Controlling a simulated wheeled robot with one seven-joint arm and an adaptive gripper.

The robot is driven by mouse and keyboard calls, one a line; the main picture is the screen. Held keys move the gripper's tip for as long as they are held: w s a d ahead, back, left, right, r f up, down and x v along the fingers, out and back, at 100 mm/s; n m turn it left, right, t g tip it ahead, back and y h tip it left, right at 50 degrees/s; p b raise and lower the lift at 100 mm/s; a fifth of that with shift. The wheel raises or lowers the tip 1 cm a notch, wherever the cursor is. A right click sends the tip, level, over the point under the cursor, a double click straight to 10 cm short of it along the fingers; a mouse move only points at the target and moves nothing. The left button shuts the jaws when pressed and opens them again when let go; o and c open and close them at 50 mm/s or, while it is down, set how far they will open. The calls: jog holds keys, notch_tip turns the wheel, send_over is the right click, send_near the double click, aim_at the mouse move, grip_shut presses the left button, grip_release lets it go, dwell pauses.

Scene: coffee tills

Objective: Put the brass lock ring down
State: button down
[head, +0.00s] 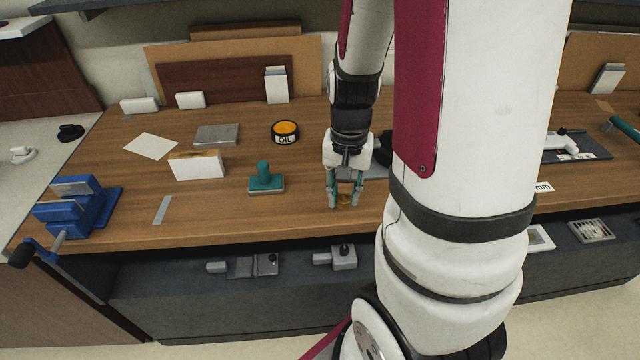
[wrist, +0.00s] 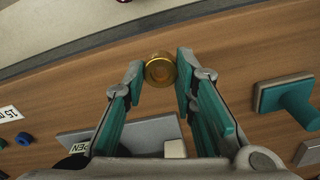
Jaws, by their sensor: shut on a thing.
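The brass lock ring (wrist: 160,69) is a small golden ring between my fingertips in the wrist view. It also shows as a small brass spot (head: 344,199) in the head view, near the front edge of the wooden bench (head: 300,222). My gripper (wrist: 160,72) is shut on the ring, with one teal fingertip at each side of it. In the head view my gripper (head: 345,203) points down close to the bench top. I cannot tell whether the ring touches the wood.
A teal-handled block (head: 266,181) stands left of my gripper. A blue vise (head: 78,209) is at the left end. Bare wood lies between the teal-handled block and the front edge.

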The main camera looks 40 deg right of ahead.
send_over(326, 192)
jog(key=shift+f, duration=2.05)
jog(key=shift+f, duration=0.15)
jog(key=c, duration=1.3)
grip_release()
notch_tip(326, 192, up, 12)
jog(key=s+a+r+n+t, duration=0.2)
jog(key=s+a+r+n, duration=0.3)
jog(key=a+r, duration=0.45)
jog(key=s+a+r+n+t, duration=0.2)
jog(key=s+a+n, duration=0.3)
jog(key=s+a, duration=0.3)
jog(key=s+r, duration=0.1)
jog(key=s, duration=0.1)
jog(key=shift+s+a, duration=0.15)
jog(key=shift+s, duration=0.2)
